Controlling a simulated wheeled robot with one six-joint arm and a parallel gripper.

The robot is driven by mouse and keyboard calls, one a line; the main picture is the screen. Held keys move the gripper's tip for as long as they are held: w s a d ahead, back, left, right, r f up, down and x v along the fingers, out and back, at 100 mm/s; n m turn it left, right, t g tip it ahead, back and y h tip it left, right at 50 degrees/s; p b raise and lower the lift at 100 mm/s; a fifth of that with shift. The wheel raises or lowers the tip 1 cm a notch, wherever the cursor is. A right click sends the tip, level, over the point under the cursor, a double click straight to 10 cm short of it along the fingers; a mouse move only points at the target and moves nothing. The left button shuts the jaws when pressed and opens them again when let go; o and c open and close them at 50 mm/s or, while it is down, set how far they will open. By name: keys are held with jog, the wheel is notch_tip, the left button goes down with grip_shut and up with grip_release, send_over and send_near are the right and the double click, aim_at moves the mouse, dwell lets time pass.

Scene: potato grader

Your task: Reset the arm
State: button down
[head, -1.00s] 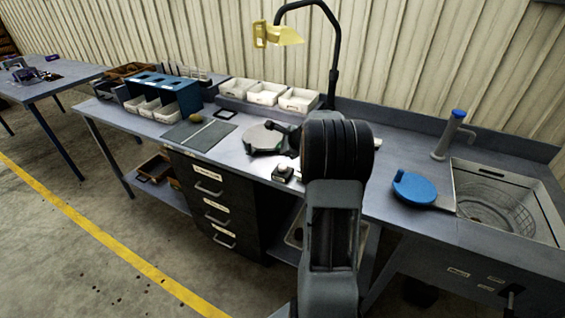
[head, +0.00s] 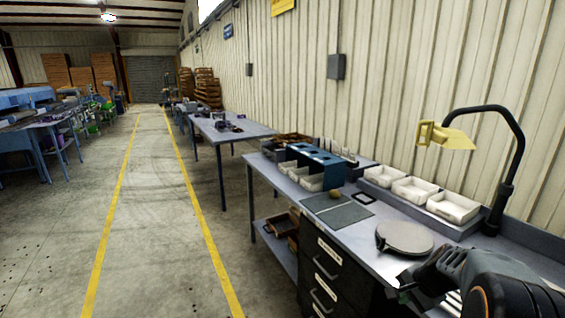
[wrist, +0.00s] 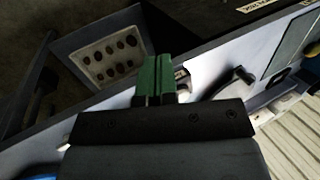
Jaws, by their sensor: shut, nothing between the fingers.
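My gripper (head: 405,294) shows at the lower right of the head view, with the dark arm behind it. It is near the front edge of the workbench (head: 372,262), just in front of the round grey plate (head: 404,238) in the picture. In the wrist view the green fingers (wrist: 155,80) are pressed together with nothing between them. The height of the fingers above the bench is hard to tell.
White bins (head: 453,207) and a yellow-headed lamp (head: 446,136) stand at the back of the bench. A blue rack (head: 318,168) and a grey mat (head: 340,213) lie further left. Left of the bench, the floor aisle (head: 160,220) between yellow lines is clear.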

jog(key=s+a+r+n+h, duration=0.1)
jog(key=s+a+r+n, duration=0.2)
jog(key=s+a+n, duration=0.3)
jog(key=s+a+r+n+h, duration=0.1)
jog(key=s+a+r+n, duration=0.3)
jog(key=s+a+n, duration=0.2)
jog(key=s+a, duration=0.2)
jog(key=a, duration=0.1)
jog(key=shift+a+r+n, duration=0.2)
jog(key=shift+a+n, duration=0.1)
jog(key=shift+n, duration=0.1)
